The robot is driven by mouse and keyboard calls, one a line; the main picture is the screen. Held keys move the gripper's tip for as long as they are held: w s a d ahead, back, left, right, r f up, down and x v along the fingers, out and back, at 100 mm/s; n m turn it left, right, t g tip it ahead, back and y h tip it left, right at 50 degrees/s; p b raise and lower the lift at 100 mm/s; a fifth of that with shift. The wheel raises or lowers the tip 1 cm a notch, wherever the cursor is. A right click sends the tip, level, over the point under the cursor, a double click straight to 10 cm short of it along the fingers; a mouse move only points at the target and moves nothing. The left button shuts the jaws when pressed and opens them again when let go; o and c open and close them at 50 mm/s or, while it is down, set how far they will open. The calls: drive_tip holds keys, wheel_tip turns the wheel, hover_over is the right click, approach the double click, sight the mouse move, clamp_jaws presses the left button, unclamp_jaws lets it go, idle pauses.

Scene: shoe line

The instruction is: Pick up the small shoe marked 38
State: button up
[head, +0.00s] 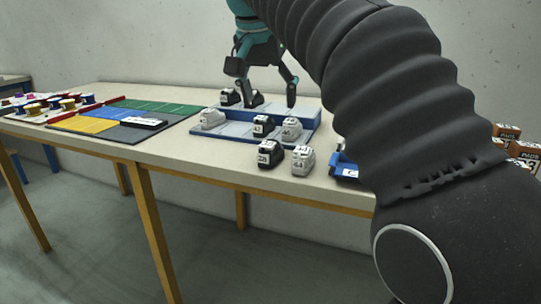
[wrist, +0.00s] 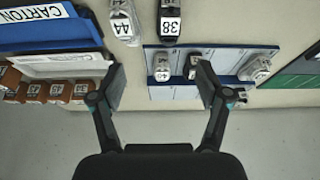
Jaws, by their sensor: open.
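The small black shoe marked 38 (head: 270,154) stands on the tabletop in front of the blue rack; it also shows in the wrist view at the top edge (wrist: 170,20), partly cut off. A light grey shoe marked 44 (head: 303,160) stands close on its right in the head view; in the wrist view (wrist: 124,22) it is left of the 38. My gripper (head: 264,84) is open and empty over the back of the rack, well behind the 38 shoe. In the wrist view (wrist: 161,84) its fingers are spread wide, with rack shoes between them.
The blue rack (head: 235,131) holds several black and light shoes. A blue carton tray (wrist: 45,34) and orange boxes (head: 507,131) lie to one side. A coloured mat (head: 100,138) with a black item and several spools (head: 68,104) are at left. My arm hides the table's right part.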

sight(270, 141)
drive_tip(key=b+x, duration=0.1)
drive_tip(key=x, duration=0.3)
drive_tip(key=a+b+x, duration=0.1)
drive_tip(key=b+x, duration=0.1)
drive_tip(key=x, duration=0.3)
drive_tip(key=b+x, duration=0.1)
drive_tip(key=x, duration=0.3)
drive_tip(key=shift+w+a+f, duration=0.1)
drive_tip(key=shift+w+a, duration=0.05)
drive_tip(key=shift+w, duration=0.35)
drive_tip(key=shift+c, duration=0.2)
drive_tip(key=c, duration=1.2)
